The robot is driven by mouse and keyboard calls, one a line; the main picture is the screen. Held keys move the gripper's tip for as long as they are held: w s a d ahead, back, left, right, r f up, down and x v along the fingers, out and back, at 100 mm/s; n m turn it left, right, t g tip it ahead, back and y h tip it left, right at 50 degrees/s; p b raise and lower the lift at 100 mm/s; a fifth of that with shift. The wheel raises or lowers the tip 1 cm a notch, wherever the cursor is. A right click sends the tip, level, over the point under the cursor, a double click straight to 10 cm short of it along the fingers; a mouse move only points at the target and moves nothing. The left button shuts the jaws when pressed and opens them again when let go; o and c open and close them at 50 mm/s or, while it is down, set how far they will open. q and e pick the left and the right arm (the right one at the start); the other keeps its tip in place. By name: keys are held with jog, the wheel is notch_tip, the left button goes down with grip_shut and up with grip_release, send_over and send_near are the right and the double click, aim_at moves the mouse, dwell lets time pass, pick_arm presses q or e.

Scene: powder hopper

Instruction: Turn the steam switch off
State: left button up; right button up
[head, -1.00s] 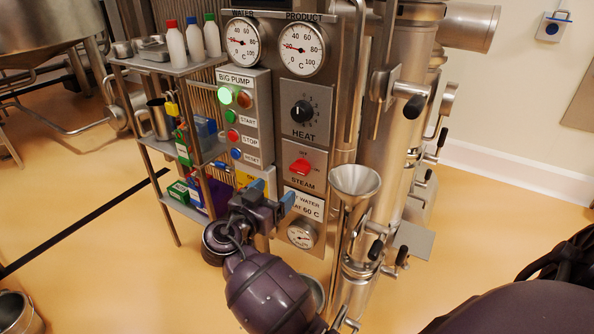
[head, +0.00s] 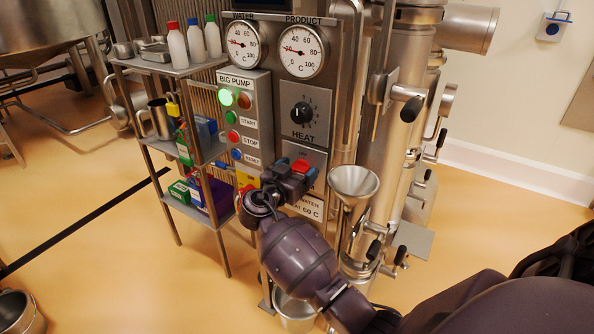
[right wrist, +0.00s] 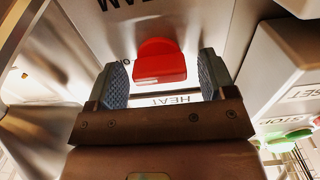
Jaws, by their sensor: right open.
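The red steam switch (head: 300,166) is on the grey control panel, below the HEAT dial (head: 302,113). Its STEAM label is mostly hidden behind my gripper in the head view. My right gripper (head: 296,172) is open at the switch. In the right wrist view, the red switch (right wrist: 158,62) lies between the two blue padded fingers of my right gripper (right wrist: 163,80). The panel appears upside down there, and a lettered mark shows beside the switch. My left gripper is not in view.
The BIG PUMP box (head: 243,115) with its coloured buttons stands just left of the panel. A steel funnel (head: 354,185) and pipes stand close on the right. A shelf (head: 167,65) with bottles is at the left. Open floor lies in front.

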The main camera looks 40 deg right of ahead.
jog(key=shift+c, duration=0.4)
jog(key=c, duration=0.9)
jog(key=shift+o, duration=0.2)
